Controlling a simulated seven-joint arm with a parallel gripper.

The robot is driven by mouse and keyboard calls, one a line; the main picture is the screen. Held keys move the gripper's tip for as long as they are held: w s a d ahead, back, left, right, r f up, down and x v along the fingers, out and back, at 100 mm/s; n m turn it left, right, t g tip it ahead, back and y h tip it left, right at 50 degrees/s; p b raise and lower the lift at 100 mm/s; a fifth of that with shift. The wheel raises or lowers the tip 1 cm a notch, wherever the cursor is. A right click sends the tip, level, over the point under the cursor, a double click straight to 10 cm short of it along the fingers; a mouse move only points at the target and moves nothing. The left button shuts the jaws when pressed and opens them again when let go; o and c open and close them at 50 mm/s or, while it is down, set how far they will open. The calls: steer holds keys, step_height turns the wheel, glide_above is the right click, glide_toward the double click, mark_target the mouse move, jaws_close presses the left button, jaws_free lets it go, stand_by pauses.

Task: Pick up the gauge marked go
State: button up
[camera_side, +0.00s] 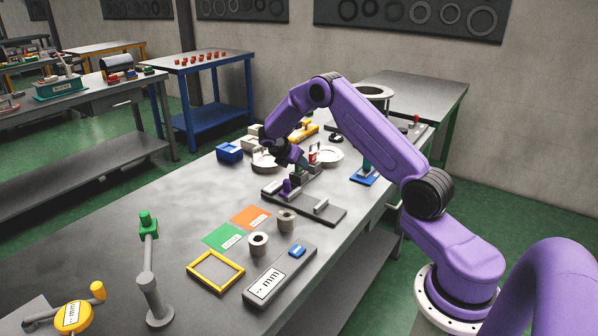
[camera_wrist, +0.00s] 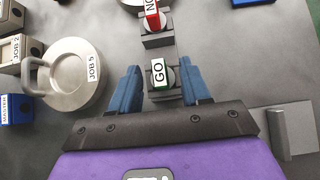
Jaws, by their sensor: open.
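The gauge marked GO (camera_wrist: 159,73) shows in the wrist view with a white label edged in green, seated in a dark block. My gripper (camera_wrist: 160,66) is open, with one blue finger to the left of the GO gauge and one to the right; a gap shows on each side. A second gauge with a red band and a label starting "NO" (camera_wrist: 152,17) sits in another dark block beyond it. In the side view my gripper (camera_side: 292,158) is low over the bench near the red-and-white gauge (camera_side: 313,155), and I cannot make out the GO gauge there.
A round metal dish marked JOB 5 (camera_wrist: 68,88) lies left of my gripper in the wrist view. Boxes, one marked JOB 2 (camera_wrist: 10,52), stand farther left. A grey upright piece (camera_wrist: 278,133) is at the right.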

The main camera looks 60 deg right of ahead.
steer(key=shift+x, duration=1.05)
jaws_close()
steer(key=shift+r, duration=0.15)
steer(key=shift+w+r, duration=0.1)
steer(key=shift+r, duration=0.5)
steer(key=s+a+r, duration=0.6)
steer(key=s+r, duration=0.5)
steer(key=s, duration=0.1)
steer(key=shift+s+a+r, duration=0.25)
steer(key=shift+a+r, duration=0.05)
